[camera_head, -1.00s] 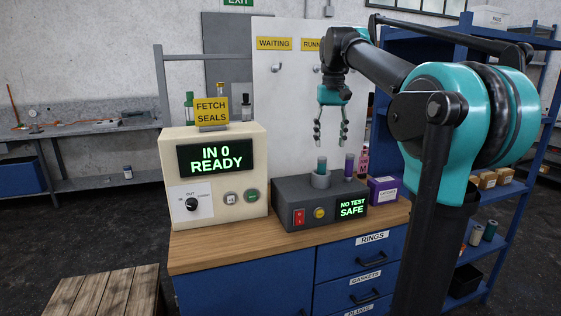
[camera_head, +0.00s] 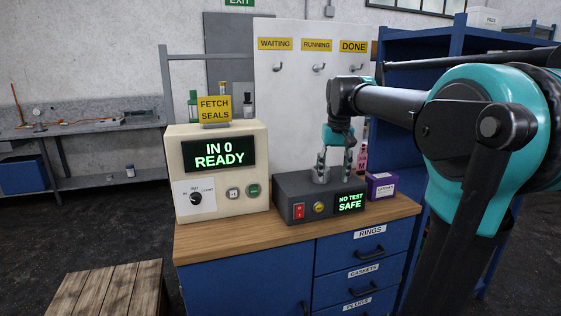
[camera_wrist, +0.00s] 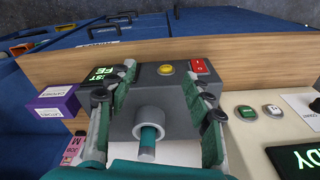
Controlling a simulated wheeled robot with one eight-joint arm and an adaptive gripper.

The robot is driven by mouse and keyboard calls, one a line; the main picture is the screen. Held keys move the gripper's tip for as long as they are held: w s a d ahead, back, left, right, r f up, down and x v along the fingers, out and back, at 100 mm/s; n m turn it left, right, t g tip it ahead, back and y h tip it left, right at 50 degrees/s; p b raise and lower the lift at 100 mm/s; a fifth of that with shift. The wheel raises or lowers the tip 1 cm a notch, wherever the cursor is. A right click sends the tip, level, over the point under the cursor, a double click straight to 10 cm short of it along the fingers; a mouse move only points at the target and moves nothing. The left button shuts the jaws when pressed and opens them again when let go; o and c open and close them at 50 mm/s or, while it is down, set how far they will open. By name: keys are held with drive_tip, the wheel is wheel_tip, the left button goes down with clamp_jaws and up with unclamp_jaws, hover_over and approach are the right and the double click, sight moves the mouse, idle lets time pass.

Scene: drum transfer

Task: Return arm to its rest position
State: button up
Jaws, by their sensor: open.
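My gripper (camera_head: 334,170) hangs over the grey test box (camera_head: 282,207) on the workbench, fingers pointing down. In the wrist view my gripper (camera_wrist: 160,85) has its two teal fingers wide apart, with nothing clamped between them. A grey round socket (camera_head: 320,176) stands on the box top. In the wrist view a teal cylinder (camera_wrist: 148,139) is in the socket (camera_wrist: 149,118), between the fingers but apart from them. In the head view the fingers partly cover the socket, and the cylinder cannot be made out. My arm reaches in from the right, bent down at the wrist.
A cream control box (camera_head: 218,170) reading "IN 0 READY" stands left of the test box. A white hook board (camera_head: 300,110) rises behind. A wooden pallet (camera_head: 105,290) is at the lower left.

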drive_tip(key=s+d+f+t, duration=0.1)
drive_tip(key=s+f, duration=0.9)
drive_tip(key=f, duration=0.4)
drive_tip(key=s+d+f+t, duration=0.2)
drive_tip(key=s+f, duration=0.8)
drive_tip(key=f, duration=0.5)
drive_tip(key=shift+s, duration=0.2)
drive_tip(key=shift+a, duration=0.1)
